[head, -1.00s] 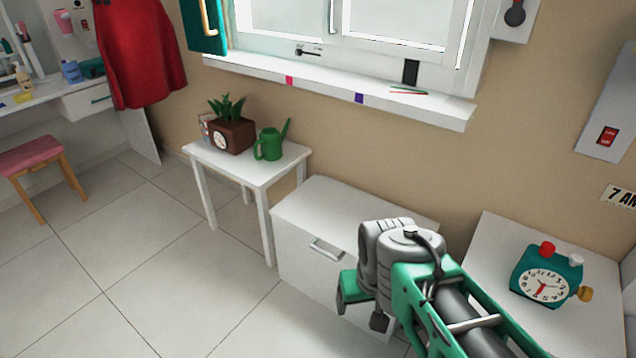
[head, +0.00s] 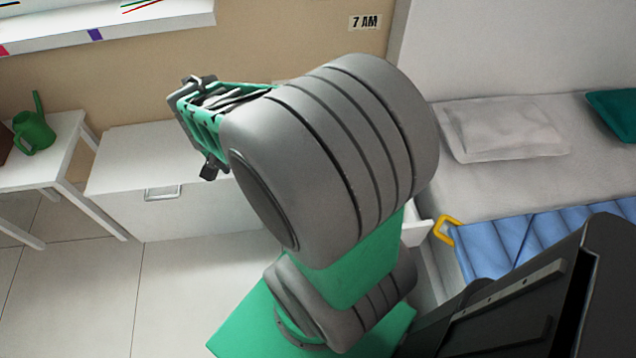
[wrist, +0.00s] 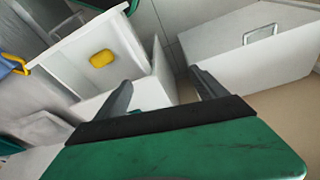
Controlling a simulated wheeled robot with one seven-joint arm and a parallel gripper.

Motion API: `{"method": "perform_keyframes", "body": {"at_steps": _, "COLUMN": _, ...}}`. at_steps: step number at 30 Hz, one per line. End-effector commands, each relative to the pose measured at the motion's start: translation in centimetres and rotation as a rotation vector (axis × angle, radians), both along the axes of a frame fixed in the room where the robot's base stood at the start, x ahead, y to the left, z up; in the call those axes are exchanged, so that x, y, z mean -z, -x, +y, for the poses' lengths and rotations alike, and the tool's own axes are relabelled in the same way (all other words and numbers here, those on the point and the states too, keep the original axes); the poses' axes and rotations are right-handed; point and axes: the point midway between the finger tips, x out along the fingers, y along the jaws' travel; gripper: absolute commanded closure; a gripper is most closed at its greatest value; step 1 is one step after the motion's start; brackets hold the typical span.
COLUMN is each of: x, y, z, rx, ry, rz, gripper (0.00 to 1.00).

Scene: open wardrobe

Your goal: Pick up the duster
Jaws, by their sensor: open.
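I cannot make out the duster for certain in either view. My gripper (wrist: 164,90) shows in the wrist view with its two dark fingers apart and nothing clearly held between them. In the head view my arm covers the middle, and the fingertips are not clearly visible there. In the wrist view a small rounded yellow thing (wrist: 102,58) shows against a white surface beyond the left finger. I cannot tell whether it is a handle or a loose object.
A white cabinet (head: 125,205) with a metal handle stands left of my arm. A green watering can (head: 34,132) is on the table at far left. A bed with a pillow (head: 505,130) and blue quilted cloth (head: 530,240) lies right. Floor is clear at lower left.

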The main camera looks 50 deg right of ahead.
Motion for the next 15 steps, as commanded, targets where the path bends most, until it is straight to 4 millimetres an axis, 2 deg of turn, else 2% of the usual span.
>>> {"method": "perform_keyframes", "body": {"at_steps": 1, "x": 8.3, "y": 1.3, "z": -4.1, "rx": 0.238, "ry": 0.024, "rz": 0.028, "gripper": 0.19}}
{"method": "perform_keyframes", "body": {"at_steps": 2, "x": 11.2, "y": 2.2, "z": -6.5, "rx": 0.386, "ry": 0.049, "rz": 0.032, "gripper": 0.19}}
{"method": "perform_keyframes", "body": {"at_steps": 3, "x": 15.0, "y": 3.8, "z": -9.6, "rx": 0.577, "ry": 0.088, "rz": 0.035, "gripper": 0.19}}
{"method": "perform_keyframes", "body": {"at_steps": 6, "x": 22.9, "y": 8.7, "z": -15.5, "rx": 0.977, "ry": 0.201, "rz": 0.032, "gripper": 0.19}}
{"method": "perform_keyframes", "body": {"at_steps": 9, "x": 27.6, "y": 12.9, "z": -18.8, "rx": 1.232, "ry": 0.300, "rz": 0.017, "gripper": 0.19}}
{"method": "perform_keyframes", "body": {"at_steps": 12, "x": 29.4, "y": 15.1, "z": -20.1, "rx": 1.350, "ry": 0.353, "rz": 0.003, "gripper": 0.19}}
{"method": "perform_keyframes", "body": {"at_steps": 15, "x": 30.1, "y": 15.9, "z": -20.7, "rx": 1.377, "ry": 0.366, "rz": -0.001, "gripper": 0.19}}
